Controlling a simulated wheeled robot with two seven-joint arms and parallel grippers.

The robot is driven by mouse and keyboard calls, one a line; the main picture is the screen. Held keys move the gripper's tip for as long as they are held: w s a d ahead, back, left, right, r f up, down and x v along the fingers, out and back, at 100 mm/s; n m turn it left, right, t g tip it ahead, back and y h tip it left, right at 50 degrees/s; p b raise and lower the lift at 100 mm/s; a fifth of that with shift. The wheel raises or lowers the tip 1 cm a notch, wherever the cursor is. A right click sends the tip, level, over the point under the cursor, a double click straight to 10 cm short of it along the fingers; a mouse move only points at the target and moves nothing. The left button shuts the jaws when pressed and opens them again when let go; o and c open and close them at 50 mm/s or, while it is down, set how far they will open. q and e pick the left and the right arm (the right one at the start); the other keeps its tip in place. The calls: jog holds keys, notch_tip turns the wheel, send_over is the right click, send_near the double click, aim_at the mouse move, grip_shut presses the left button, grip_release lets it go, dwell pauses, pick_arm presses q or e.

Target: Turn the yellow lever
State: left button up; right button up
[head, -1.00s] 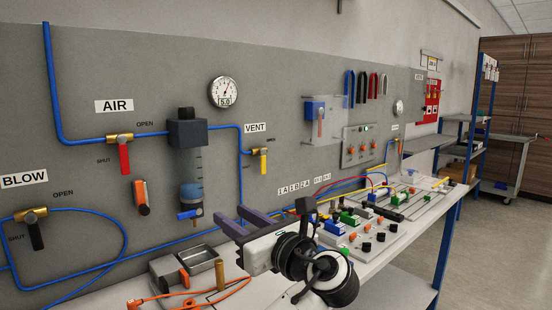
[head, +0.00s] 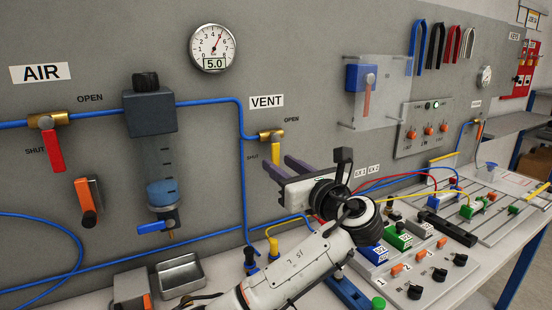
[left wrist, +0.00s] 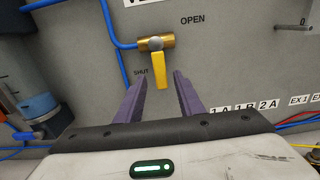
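The yellow lever (head: 276,153) hangs down from a brass valve (head: 270,135) under the VENT label on the grey panel. In the left wrist view the lever (left wrist: 158,70) points down near the word SHUT, with OPEN marked at the upper right. My left gripper (head: 277,163) is open, with its two purple fingers pointing at the panel. In the left wrist view the lever's lower end appears centred between the fingertips (left wrist: 159,80). I cannot tell whether it is within their reach, and no contact shows. My right gripper is not in view.
A blue pipe (head: 242,150) runs down left of the valve. A filter unit (head: 150,112) and a red lever (head: 54,150) are further left. Below, the bench carries a metal tray (head: 180,276) and several coloured pneumatic blocks. A clear plate with a blue switch (head: 365,78) is at the right.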

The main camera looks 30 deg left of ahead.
aim_at(276, 161)
pick_arm(q)
jog(key=shift+x, duration=1.95)
jog(key=shift+w, duration=0.1)
grip_shut()
